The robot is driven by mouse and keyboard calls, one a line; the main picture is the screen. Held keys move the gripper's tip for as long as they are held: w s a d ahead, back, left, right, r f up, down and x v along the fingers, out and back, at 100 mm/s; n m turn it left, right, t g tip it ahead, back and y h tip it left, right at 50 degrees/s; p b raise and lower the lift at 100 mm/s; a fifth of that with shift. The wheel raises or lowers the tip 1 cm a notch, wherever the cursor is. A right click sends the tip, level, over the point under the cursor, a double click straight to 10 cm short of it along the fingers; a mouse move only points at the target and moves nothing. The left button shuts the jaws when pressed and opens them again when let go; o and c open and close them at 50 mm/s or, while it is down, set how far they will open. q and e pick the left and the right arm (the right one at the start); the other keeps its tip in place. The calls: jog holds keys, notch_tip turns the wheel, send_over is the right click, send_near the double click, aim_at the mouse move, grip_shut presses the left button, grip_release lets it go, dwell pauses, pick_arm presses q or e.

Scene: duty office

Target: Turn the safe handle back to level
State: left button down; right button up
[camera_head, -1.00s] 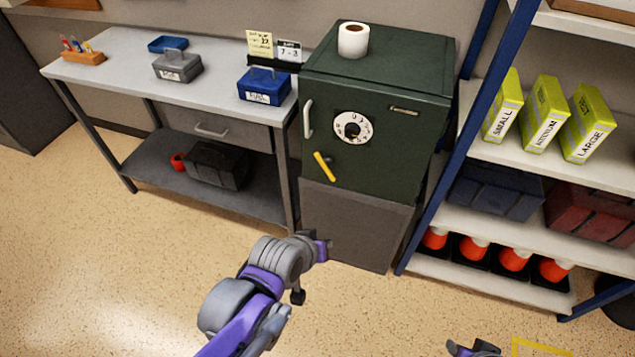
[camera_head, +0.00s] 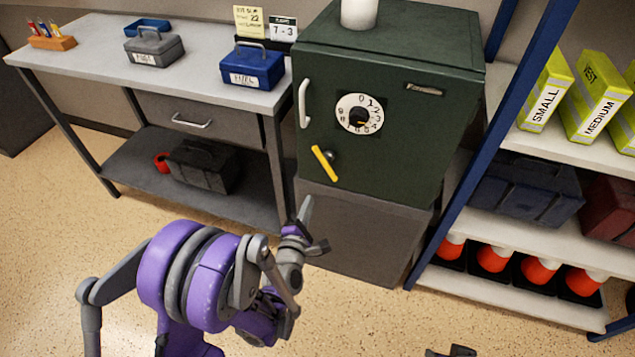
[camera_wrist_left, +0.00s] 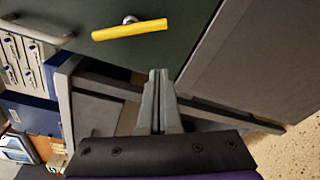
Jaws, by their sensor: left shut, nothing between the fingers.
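The dark green safe (camera_head: 405,150) stands on a grey base, its door shut. Its yellow handle (camera_head: 324,163) sits low on the door, tilted steeply in the head view, upper end to the left. In the left wrist view the handle (camera_wrist_left: 130,30) lies across the top on its grey hub. My left gripper (camera_head: 306,215) is below the handle, in front of the grey base, apart from the handle. Its fingers (camera_wrist_left: 158,78) are together with nothing between them. A small part of my right gripper (camera_head: 452,351) shows at the bottom edge; its jaws cannot be made out.
The white dial (camera_head: 360,113) and pale door pull (camera_head: 304,103) are near the handle. A workbench (camera_head: 205,90) with blue and grey boxes stands left. A blue-framed shelf (camera_head: 465,165) stands close on the right. The floor in front is clear.

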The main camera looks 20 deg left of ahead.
pick_arm(q)
jog(key=shift+a+f+n, duration=0.3)
jog(key=shift+n, duration=0.1)
jog(key=shift+w, duration=0.1)
jog(key=w, duration=1)
jog(key=shift+w+a+f, duration=0.1)
jog(key=shift+a+f, duration=0.3)
jog(key=shift+s+d+r+b, duration=0.35)
jog(key=shift+d+r, duration=0.2)
jog(key=shift+d, duration=0.3)
jog(key=shift+s+d+r+b, duration=0.25)
jog(key=shift+d+r, duration=0.25)
jog(key=shift+d, duration=0.3)
